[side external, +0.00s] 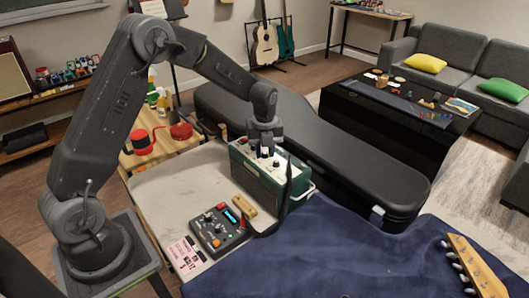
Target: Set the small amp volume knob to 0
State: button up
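The small amp (252,177) is a dark green box with a light control panel on top, standing on the pale work table. Knobs (276,164) show on its top panel, too small to read their settings. My gripper (266,152) points down over the top panel, close to the knobs. Its fingers reach the panel area, and I cannot tell whether they touch or grip a knob. The volume knob cannot be told apart from the others and may be hidden by my gripper.
A dark cable (287,190) runs beside the amp's right side. A black pedal unit (220,229) and a wooden block (243,205) lie in front. A black guitar case (335,150) lies behind, and blue cloth (350,250) covers the right front.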

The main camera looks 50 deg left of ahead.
jog(key=c, duration=0.4)
jog(key=n, duration=1.2)
jog(key=o, duration=0.4)
